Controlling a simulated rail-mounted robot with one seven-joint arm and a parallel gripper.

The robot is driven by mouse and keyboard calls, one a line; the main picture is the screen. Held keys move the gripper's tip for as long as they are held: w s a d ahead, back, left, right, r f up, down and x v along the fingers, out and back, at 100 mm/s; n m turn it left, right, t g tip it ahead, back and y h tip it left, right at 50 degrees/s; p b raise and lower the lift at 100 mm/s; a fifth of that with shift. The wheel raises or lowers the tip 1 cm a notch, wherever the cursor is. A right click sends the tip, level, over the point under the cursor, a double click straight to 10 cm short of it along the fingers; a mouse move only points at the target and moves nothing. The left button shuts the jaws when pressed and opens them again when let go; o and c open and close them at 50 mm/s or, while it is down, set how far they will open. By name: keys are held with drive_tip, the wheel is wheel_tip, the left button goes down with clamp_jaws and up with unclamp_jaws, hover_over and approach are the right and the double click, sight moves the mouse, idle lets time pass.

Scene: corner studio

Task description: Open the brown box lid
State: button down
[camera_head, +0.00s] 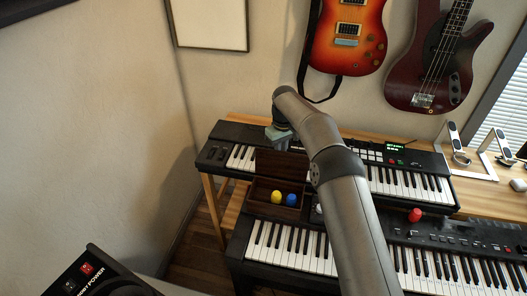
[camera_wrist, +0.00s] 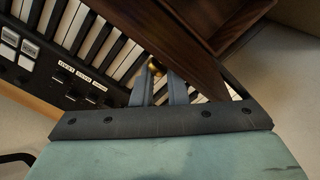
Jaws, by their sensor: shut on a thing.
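The brown box (camera_head: 268,212) stands on the lower keyboard, with a yellow ball (camera_head: 276,197) and a blue ball (camera_head: 291,200) showing in its opening. Its lid (camera_head: 279,166) is raised steeply at the back of the box. In the wrist view the lid (camera_wrist: 183,47) is a dark wood panel, with the box's edge (camera_wrist: 222,42) at upper right. My gripper (camera_head: 279,145) is at the lid's raised top edge. In the wrist view its fingers (camera_wrist: 160,84) are shut around a small gold knob (camera_wrist: 154,67) by the lid. The fingertips are partly hidden.
An upper keyboard (camera_head: 395,178) stands behind the box. A red knob-like object (camera_head: 415,215) is on the lower keyboard (camera_head: 310,250). Two guitars (camera_head: 347,35) hang on the wall above. My arm hides part of both keyboards. The wall is close on the left.

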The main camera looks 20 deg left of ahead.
drive_tip(key=shift+w+d+f, duration=0.55)
drive_tip(key=shift+d+f, duration=0.1)
drive_tip(key=shift+f, duration=0.25)
drive_tip(key=c, duration=1.3)
unclamp_jaws()
drive_tip(key=shift+w+d, duration=0.15)
drive_tip(key=shift+d, duration=0.05)
drive_tip(key=shift+a, duration=0.25)
drive_tip(key=shift+r, duration=0.15)
drive_tip(key=shift+a+r, duration=0.1)
drive_tip(key=shift+r, duration=0.2)
wheel_tip(320, 180, up, 17)
drive_tip(key=p, duration=0.5)
drive_tip(key=shift+a, duration=0.1)
